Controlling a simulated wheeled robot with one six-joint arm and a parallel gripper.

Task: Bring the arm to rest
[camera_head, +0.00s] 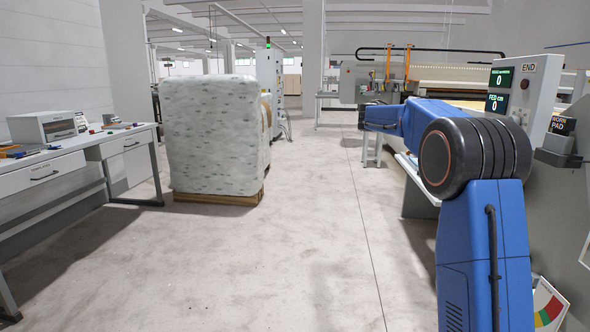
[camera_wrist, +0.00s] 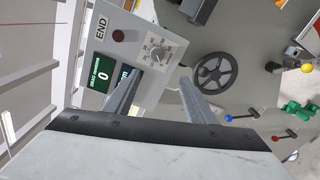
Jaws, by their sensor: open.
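My gripper (camera_wrist: 160,80) shows in the wrist view with its two grey fingers apart and nothing between them. In the wrist view the fingers reach over a grey control panel (camera_wrist: 136,26), with a dial (camera_wrist: 157,52) and a black handwheel (camera_wrist: 215,72) beyond them. I cannot tell whether they touch anything. In the head view my blue arm rises at the right, bends at a large black joint and reaches away from me. Its far end is beside the machine, and the fingers are not clear there.
The control panel also stands close to my arm in the head view (camera_head: 527,82). A wrapped pallet load (camera_head: 215,135) stands left of centre. A workbench (camera_head: 75,165) runs along the left. The floor (camera_head: 290,250) between is clear. Small coloured levers (camera_wrist: 243,115) show in the wrist view.

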